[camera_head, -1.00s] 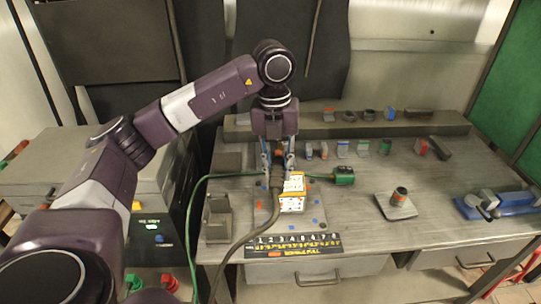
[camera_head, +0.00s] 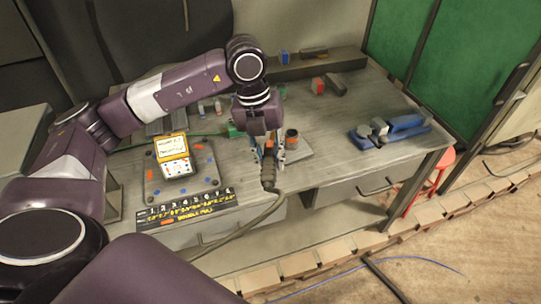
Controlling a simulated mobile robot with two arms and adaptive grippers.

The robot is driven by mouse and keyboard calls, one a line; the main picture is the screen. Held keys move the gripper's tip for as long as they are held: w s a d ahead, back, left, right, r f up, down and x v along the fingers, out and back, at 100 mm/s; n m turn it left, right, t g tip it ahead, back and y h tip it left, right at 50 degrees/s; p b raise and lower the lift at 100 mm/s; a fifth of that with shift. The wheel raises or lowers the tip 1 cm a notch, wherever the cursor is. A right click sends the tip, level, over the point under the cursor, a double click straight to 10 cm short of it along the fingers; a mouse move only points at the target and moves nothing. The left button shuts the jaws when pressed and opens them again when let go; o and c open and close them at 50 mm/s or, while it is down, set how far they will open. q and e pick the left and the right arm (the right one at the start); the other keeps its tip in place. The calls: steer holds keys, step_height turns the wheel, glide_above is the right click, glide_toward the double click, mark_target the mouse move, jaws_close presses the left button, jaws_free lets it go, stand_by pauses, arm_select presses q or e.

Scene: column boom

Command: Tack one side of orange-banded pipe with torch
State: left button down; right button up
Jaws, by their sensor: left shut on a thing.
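My left gripper (camera_head: 268,158) is shut on the dark torch (camera_head: 268,178), whose cable trails down and left over the bench's front edge. The torch points steeply up and down in front of the jaws. The orange-banded pipe (camera_head: 292,136) is a short dark upright stub on a flat grey plate (camera_head: 301,151). It stands just right of and behind the gripper and is partly hidden by it. I cannot tell whether the torch touches the plate or pipe. My right gripper is not in view.
A yellow-framed box (camera_head: 172,153) stands on a dotted plate at left, behind a numbered strip (camera_head: 188,210). A green clamp (camera_head: 236,131) with a green cable lies behind the gripper. A blue tool (camera_head: 392,130) lies at right. The bench between pipe and blue tool is clear.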

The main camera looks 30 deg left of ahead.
arm_select(q)
steer(key=shift+w+f, duration=0.15)
steer(key=shift+f, duration=0.3)
steer(key=shift+w+a+f+b, duration=0.1)
steer(key=shift+w+f+b, duration=0.4)
steer(key=shift+f+b, duration=0.25)
steer(key=shift+w+a+f+b, duration=0.1)
steer(key=shift+w+f+b, duration=0.55)
steer(key=shift+f, duration=0.35)
steer(key=shift+f, duration=0.15)
steer(key=shift+w+f+b, duration=0.2)
steer(key=shift+f+b, duration=0.1)
steer(key=shift+b, duration=0.05)
stand_by(1.0)
